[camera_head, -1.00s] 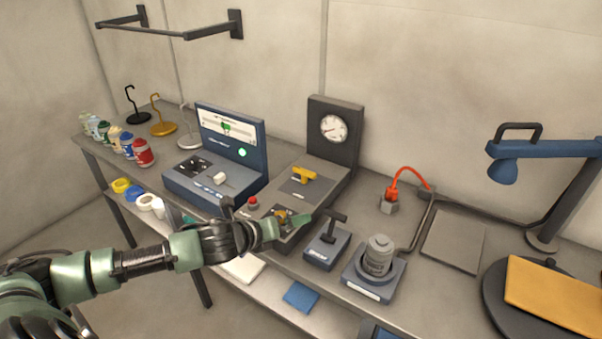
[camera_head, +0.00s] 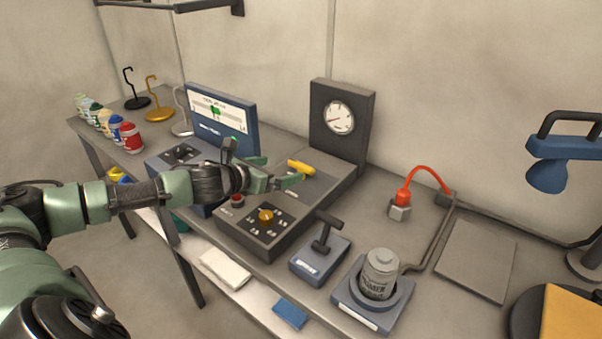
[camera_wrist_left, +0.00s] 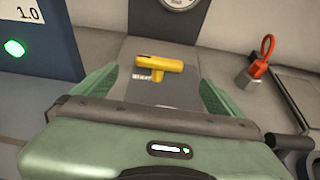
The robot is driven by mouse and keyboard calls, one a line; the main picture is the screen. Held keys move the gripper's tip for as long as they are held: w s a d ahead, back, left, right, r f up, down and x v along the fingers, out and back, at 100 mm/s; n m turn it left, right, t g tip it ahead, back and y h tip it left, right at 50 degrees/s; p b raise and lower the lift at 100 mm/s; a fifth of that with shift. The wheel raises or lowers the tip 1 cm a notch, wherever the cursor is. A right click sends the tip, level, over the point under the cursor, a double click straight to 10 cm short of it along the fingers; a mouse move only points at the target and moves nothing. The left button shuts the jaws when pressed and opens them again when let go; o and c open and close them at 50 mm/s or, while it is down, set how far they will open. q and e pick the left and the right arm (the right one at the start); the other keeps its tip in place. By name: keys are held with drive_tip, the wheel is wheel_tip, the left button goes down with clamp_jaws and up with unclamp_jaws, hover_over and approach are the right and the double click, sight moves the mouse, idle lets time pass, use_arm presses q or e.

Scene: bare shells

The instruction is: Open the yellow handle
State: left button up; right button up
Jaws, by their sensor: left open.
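The yellow handle (camera_head: 300,167) lies on the flat top of a grey device with an upright gauge panel. In the left wrist view the yellow handle (camera_wrist_left: 160,68) is T-shaped, with a bar and a short stem, and sits ahead between the two green fingers. My left gripper (camera_head: 289,182) is open, its fingers pointing at the handle, just short of it and apart from it. It also shows in the left wrist view (camera_wrist_left: 157,90). The fingers and wrist hide a little of the panel around the handle. My right gripper is not in view.
A red button (camera_head: 237,199) and a yellow knob (camera_head: 266,215) sit on the device's front part. The blue meter box (camera_head: 224,120) stands close on the left. A black T-handle block (camera_head: 320,254) and a weight (camera_head: 379,272) stand at front right. The gauge (camera_head: 340,118) rises behind.

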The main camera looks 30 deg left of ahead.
sight(299, 167)
use_arm(q)
drive_tip(key=p+x, duration=0.1)
drive_tip(key=x, duration=0.4)
drive_tip(key=p+x, duration=0.1)
drive_tip(key=x, duration=0.2)
drive_tip(key=shift+w+d+f+p, duration=0.1)
drive_tip(key=shift+w+f+p, duration=0.2)
drive_tip(key=shift+f, duration=0.1)
drive_tip(key=shift+s, duration=0.1)
drive_tip(key=c, duration=1.3)
